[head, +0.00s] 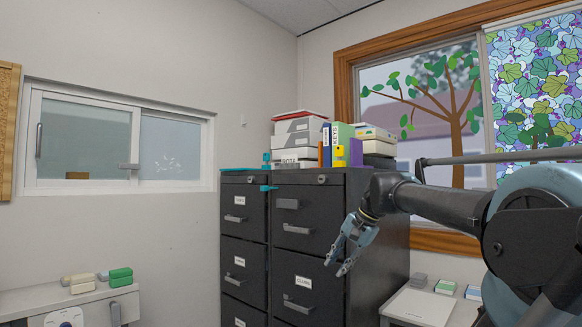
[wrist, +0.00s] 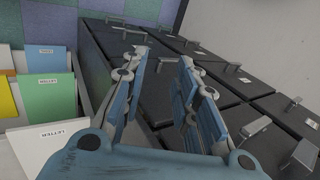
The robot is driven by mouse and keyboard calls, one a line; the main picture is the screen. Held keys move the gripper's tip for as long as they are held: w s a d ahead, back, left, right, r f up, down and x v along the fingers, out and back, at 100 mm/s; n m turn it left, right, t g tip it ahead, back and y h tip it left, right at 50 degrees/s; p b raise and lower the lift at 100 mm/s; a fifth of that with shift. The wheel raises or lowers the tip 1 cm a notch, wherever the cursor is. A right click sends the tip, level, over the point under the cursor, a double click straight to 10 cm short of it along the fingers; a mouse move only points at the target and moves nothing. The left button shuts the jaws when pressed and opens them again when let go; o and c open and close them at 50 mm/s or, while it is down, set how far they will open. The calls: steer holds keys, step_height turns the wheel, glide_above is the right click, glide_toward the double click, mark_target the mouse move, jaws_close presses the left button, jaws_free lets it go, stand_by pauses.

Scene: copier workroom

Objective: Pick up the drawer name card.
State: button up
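White name cards show on the drawers of the dark filing cabinets in the head view: a left upper card (head: 240,200), a left middle card (head: 240,261) and a right lower card (head: 303,282). The right upper drawer has a grey label holder (head: 288,203) with no white card visible. I cannot tell which card the task means; no loose one is clearly seen. My gripper (head: 336,267) hangs in front of the right cabinet, fingers pointing down. In the wrist view my gripper (wrist: 160,75) is open, with nothing between its fingers.
Boxes (head: 298,138) and binders (head: 340,145) stand on the cabinet top (head: 335,177). A copier (head: 75,300) stands lower left, with a green stapler-like object (head: 120,277) on it. A white surface (head: 420,307) is lower right. Labelled folders (wrist: 48,95) stand left in the wrist view.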

steer(key=w+a+r+m+t+y, duration=0.15)
steer(key=w+r+m, duration=0.45)
steer(key=r, duration=0.7)
steer(key=w+a+r+m+t+y, duration=0.1)
steer(key=w+a+r+m+y, duration=0.2)
steer(key=w+r, duration=0.7)
steer(key=w+a+r+m+t+y, duration=0.1)
steer(key=w+a+r+m+y, duration=0.3)
steer(key=r, duration=1.1)
steer(key=m+t+h, duration=0.2)
steer(key=m, duration=0.4)
glide_toward(289, 156)
steer(key=x, duration=0.5)
steer(key=shift+w+x, duration=0.2)
steer(key=shift+x, duration=2.4)
steer(key=shift+d+r, duration=0.15)
steer(key=shift+d, duration=0.05)
jaws_close()
